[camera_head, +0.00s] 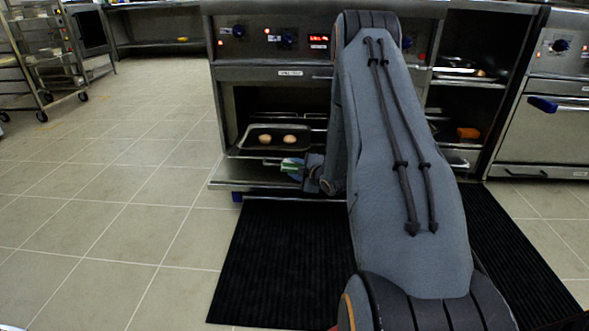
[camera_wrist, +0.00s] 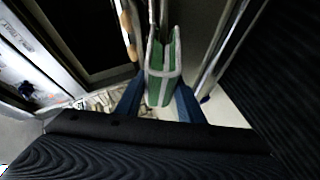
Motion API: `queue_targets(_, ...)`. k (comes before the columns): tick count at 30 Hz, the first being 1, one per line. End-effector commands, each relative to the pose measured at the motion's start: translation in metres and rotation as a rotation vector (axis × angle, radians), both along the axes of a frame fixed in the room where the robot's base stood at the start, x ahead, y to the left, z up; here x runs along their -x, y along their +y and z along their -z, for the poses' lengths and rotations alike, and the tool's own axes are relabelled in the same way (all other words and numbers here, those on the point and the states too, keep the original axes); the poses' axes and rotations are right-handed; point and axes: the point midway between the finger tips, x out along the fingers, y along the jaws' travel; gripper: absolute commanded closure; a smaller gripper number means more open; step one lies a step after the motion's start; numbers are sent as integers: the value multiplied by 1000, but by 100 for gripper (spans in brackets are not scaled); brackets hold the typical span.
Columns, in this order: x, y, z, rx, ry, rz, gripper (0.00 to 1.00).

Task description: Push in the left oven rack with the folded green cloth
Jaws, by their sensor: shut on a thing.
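The left oven (camera_head: 228,113) has its door (camera_head: 228,176) folded down. A dark tray (camera_head: 254,150) with two round buns (camera_head: 277,138) sits on the rack in the opening, near the front. My gripper (camera_head: 303,167) is low over the open door, at the right of the tray's front edge. It is shut on the folded green cloth (camera_wrist: 163,72), which has pale edging and stands between the blue fingers in the wrist view. The cloth also shows as a small green patch in the head view (camera_head: 291,164). Whether it touches the rack is unclear. My arm hides the oven's right side.
A black ribbed mat (camera_head: 285,260) lies on the floor before the oven. Open shelves with an orange item (camera_head: 468,133) stand to the right, then another oven (camera_head: 548,125) with a blue handle. A wheeled trolley (camera_head: 45,60) stands at far left. The tiled floor left is clear.

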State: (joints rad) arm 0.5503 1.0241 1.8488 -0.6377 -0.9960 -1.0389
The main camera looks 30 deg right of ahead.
Motion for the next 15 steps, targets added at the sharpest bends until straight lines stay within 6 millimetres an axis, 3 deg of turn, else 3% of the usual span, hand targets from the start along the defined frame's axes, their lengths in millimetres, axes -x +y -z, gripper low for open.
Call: queue_targets(15,-9,-6,15,-6,11,1,94)
